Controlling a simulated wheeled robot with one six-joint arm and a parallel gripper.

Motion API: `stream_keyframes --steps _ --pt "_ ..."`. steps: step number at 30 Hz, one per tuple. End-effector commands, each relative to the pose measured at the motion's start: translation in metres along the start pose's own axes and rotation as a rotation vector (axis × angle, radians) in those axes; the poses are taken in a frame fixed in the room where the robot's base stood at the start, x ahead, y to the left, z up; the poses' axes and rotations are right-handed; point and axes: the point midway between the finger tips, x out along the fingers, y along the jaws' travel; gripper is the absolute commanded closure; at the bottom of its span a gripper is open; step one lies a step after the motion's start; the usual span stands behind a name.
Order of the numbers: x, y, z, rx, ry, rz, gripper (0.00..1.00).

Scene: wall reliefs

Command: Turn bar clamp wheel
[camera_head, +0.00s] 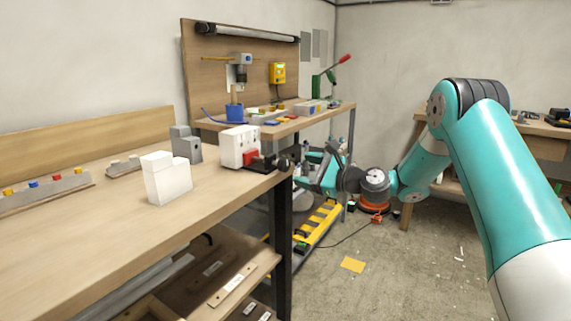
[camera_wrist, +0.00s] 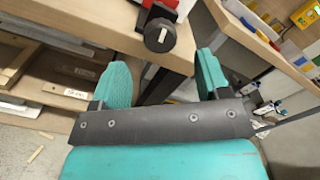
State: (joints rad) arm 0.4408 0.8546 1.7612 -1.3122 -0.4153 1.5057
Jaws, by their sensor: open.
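The bar clamp's dark wheel (camera_head: 284,164) sticks out past the right end of the workbench, by a red clamp part (camera_head: 250,157) and a white block (camera_head: 238,146). In the wrist view the wheel (camera_wrist: 160,35) is a dark round knob at the bench edge. My gripper (camera_head: 318,172) is just right of the wheel. Its two teal fingers are spread apart in the wrist view (camera_wrist: 163,70), with nothing between them. The wheel is ahead of the gap between the fingers, apart from both. Much of the clamp is hidden in the wrist view.
The workbench (camera_head: 100,225) carries white and grey blocks (camera_head: 168,178). Its dark leg (camera_head: 282,235) and lower shelf (camera_head: 225,280) are below the wheel. A second bench (camera_head: 335,112) with tools is behind. A yellow rack (camera_head: 318,225) is low nearby. Floor on the right is mostly open.

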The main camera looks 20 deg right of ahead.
Motion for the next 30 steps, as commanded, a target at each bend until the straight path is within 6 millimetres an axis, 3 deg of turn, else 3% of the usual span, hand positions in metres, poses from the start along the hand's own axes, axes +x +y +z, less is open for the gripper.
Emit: stream_keyframes --steps 3,9,22,23,29,30 --pt "0.027 0.001 0.001 -0.004 -0.003 0.003 0.3" --pt "0.057 0.0 0.001 -0.002 -0.002 0.002 0.3" --pt "0.068 0.0 0.0 0.001 0.0 0.0 0.3" --pt "0.068 0.0 0.0 0.001 0.0 0.0 0.33" --pt "0.068 0.0 0.0 0.0 0.0 0.0 0.79" --pt "0.068 0.0 0.0 0.0 0.0 0.0 0.8"
